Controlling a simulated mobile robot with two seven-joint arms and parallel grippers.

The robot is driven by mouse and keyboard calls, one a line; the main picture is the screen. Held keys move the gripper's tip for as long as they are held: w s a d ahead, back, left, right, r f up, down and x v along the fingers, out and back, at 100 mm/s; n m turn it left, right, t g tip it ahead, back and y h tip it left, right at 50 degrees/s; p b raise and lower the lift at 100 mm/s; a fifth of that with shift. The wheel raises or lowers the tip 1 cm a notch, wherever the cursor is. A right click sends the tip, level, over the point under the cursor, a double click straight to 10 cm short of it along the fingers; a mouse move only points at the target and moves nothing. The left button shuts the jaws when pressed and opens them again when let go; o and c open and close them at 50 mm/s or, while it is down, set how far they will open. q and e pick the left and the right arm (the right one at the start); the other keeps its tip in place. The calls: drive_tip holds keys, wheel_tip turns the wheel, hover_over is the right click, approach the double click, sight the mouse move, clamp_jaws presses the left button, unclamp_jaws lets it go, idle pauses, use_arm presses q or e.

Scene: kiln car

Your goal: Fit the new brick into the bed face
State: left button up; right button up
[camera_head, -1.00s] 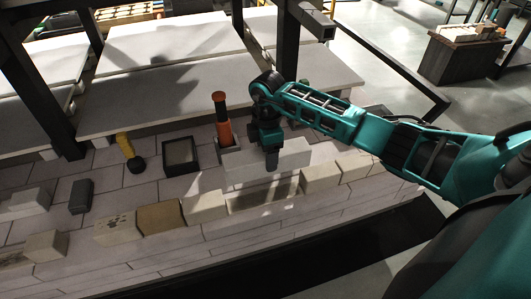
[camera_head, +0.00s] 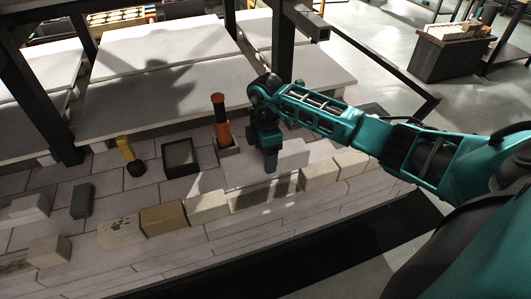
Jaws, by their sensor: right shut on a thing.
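The new brick, a long pale grey block (camera_head: 240,173), is in my right gripper (camera_head: 270,166), which is shut on it from above. The brick lies along the row, just behind a gap (camera_head: 262,198) in the bed face (camera_head: 285,222). The gap is a shadowed, brownish recess between a pale brick (camera_head: 208,206) on its left and another pale brick (camera_head: 319,175) on its right. The gripper hides the brick's middle, and I cannot tell whether the brick touches the bed. My left gripper is not in view.
An orange-and-black tool (camera_head: 222,130) stands in a holder just behind the brick. A dark square tray (camera_head: 180,157), a yellow-handled tool (camera_head: 127,151) and a dark block (camera_head: 82,200) lie to the left. Large pale slabs (camera_head: 150,100) and dark posts stand behind.

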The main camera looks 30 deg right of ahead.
drive_tip(key=shift+f+b, duration=0.5)
drive_tip(key=shift+f, duration=0.1)
drive_tip(key=shift+f+b, duration=0.35)
drive_tip(key=shift+f, duration=0.25)
drive_tip(key=shift+w+f+b, duration=0.1)
drive_tip(key=shift+f+b, duration=0.35)
drive_tip(key=shift+f, duration=0.35)
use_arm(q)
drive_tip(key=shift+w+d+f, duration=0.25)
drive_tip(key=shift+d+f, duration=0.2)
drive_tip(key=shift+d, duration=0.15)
use_arm(e)
drive_tip(key=shift+f, duration=0.25)
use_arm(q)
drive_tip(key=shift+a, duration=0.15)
use_arm(e)
drive_tip(key=shift+f, duration=0.15)
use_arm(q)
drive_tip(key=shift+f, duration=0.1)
use_arm(e)
drive_tip(key=shift+f, duration=0.2)
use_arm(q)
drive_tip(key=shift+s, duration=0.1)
use_arm(e)
drive_tip(key=shift+r, duration=0.1)
